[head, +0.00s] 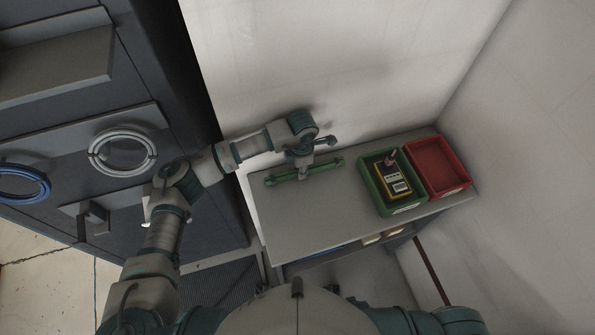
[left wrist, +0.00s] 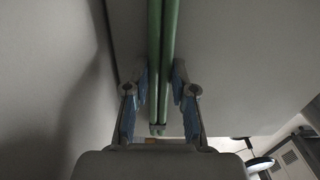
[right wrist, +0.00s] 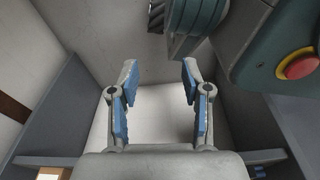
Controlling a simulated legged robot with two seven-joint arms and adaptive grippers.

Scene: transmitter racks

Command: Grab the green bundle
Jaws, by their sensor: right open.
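The green bundle (head: 290,175) is a set of thin green rods along the back left part of the grey table. My left gripper (head: 303,170) is over its middle. In the left wrist view, the rods of the bundle (left wrist: 154,40) run between the blue-padded fingers of the left gripper (left wrist: 161,72). I cannot tell whether the bundle is lifted off the table. My right gripper (right wrist: 159,68) is open and empty in the right wrist view; it is hidden in the head view.
A green bin (head: 365,184) with a yellow and black boxed item (head: 393,180) stands on the table (head: 297,222), right of the bundle. A red bin (head: 466,183) is beside it. A dark rack (head: 130,225) with ring handles stands at the left. The table's front left is clear.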

